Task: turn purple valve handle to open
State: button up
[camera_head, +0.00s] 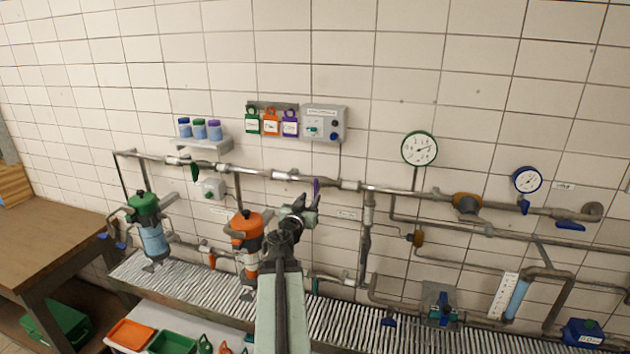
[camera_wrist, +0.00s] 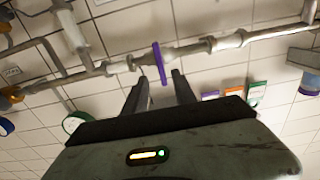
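The purple valve handle (camera_head: 316,190) is a thin bar on the upper horizontal pipe (camera_head: 258,173) in the head view. In the wrist view, the handle (camera_wrist: 157,55) stands nearly upright in the picture and crosses the pipe (camera_wrist: 188,50). My gripper (camera_head: 306,207) is just left of and below the handle in the head view. In the wrist view, my gripper (camera_wrist: 160,80) is open, with a finger on each side of the handle's lower end. I cannot tell whether either finger touches it.
Orange (camera_head: 247,228) and green-topped (camera_head: 143,205) filter units stand left of my arm. A control box (camera_head: 324,122), coloured tags (camera_head: 271,124) and a shelf of bottles (camera_head: 203,143) are on the wall above. A green-rimmed gauge (camera_head: 419,149) is to the right. Slatted grating (camera_head: 340,325) lies below.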

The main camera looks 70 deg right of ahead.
aim_at(315, 191)
jog(key=d, duration=0.8)
jog(key=shift+w+f, duration=0.1)
jog(key=shift+w, duration=0.2)
jog(key=shift+a, duration=0.15)
grip_shut()
